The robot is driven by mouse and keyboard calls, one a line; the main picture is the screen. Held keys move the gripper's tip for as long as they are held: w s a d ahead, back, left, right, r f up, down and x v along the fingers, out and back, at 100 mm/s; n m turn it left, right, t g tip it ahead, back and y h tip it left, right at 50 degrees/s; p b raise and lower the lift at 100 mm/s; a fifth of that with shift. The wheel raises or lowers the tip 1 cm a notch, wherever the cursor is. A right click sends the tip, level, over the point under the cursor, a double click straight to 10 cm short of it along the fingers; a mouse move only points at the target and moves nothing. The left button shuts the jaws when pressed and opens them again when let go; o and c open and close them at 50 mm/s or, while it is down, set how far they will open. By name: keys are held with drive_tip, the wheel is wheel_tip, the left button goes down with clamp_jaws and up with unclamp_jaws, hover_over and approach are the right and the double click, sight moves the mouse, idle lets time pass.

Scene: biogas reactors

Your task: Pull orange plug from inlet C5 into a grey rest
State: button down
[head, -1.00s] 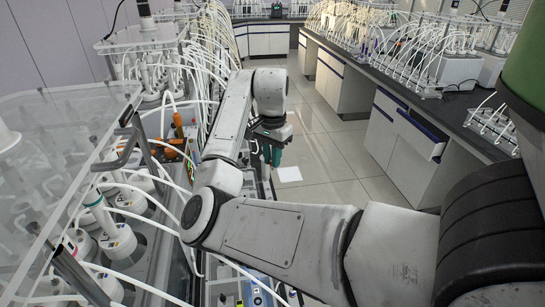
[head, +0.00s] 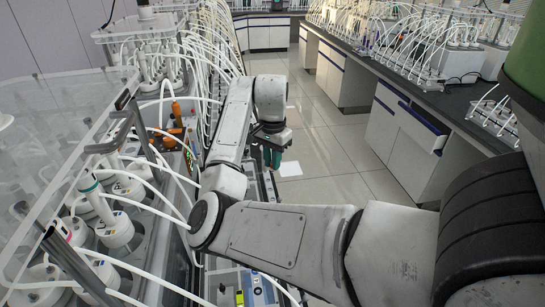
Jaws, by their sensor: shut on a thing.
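My gripper (head: 272,157) shows at the end of my arm, right of the left bench, above the edge of the aisle. Its dark body and teal lower part point down. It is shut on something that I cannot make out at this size. An orange upright piece (head: 176,109) stands on the left bench, left of my gripper and apart from it. A lower orange piece (head: 170,137) sits just in front of it. I cannot tell whether either is the task's plug. Inlet C5 and the grey rest cannot be identified.
A clear cover (head: 60,105) with a grey handle stands over white reactors (head: 115,230) at left. White hoses (head: 205,75) arch along the bench. A right-hand counter (head: 400,110) holds more hoses and has an open drawer (head: 422,127).

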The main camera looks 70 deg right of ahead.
drive_tip(key=shift+f+b, duration=2.05)
drive_tip(key=shift+f, duration=3.2)
drive_tip(key=shift+f, duration=1.05)
drive_tip(key=c, duration=1)
unclamp_jaws()
wheel_tip(320, 180, up, 11)
drive_tip(key=shift+f, duration=0.1)
